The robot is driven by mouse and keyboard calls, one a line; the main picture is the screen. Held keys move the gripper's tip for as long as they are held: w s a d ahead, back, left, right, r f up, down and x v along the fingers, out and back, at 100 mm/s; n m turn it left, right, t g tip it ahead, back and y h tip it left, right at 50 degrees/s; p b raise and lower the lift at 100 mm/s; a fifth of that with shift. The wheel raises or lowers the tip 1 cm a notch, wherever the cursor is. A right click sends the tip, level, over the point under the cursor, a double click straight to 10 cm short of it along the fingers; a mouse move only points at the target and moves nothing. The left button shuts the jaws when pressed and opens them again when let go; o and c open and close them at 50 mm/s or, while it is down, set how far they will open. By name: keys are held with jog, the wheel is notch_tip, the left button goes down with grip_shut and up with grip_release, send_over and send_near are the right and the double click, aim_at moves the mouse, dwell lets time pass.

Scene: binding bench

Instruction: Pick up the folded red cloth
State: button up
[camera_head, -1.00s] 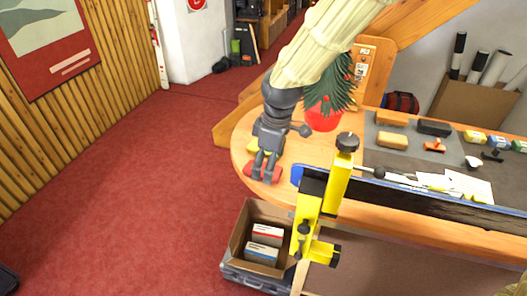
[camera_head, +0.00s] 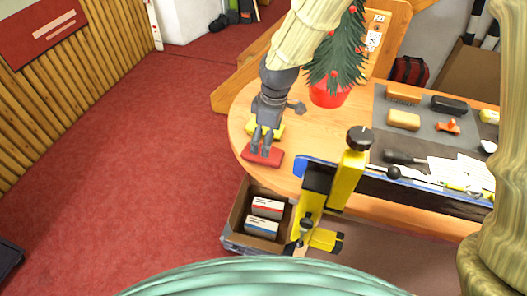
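The folded red cloth (camera_head: 262,157) lies flat on the rounded left end of the wooden bench (camera_head: 246,120). My gripper (camera_head: 261,150) points down over the cloth, with its fingertips at or just above the cloth's far edge. The fingers look slightly apart, but I cannot tell whether they touch the cloth or how far they are open. A yellow folded cloth (camera_head: 277,131) lies just behind the red one, partly hidden by my gripper.
A small tree in a red pot (camera_head: 329,94) stands right of my gripper. A yellow and black clamp (camera_head: 349,178) with a long bar rises at the bench's front. A grey mat (camera_head: 428,140) holds brushes and tools. A cardboard box (camera_head: 239,212) stands below the bench edge.

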jog(key=shift+w+f, duration=0.1)
jog(key=shift+s+f+p, duration=0.15)
jog(key=shift+s+p, duration=0.2)
jog(key=shift+s+a+f+p, duration=0.15)
jog(key=shift+s+f+p, duration=0.45)
jog(key=shift+s+f, duration=0.05)
jog(key=f, duration=0.1)
jog(key=w+f, duration=0.1)
jog(key=shift+a+f, duration=0.15)
jog(key=shift+f, duration=0.2)
jog(key=shift+s+f, duration=0.1)
jog(key=shift+s, duration=0.1)
jog(key=c, duration=1)
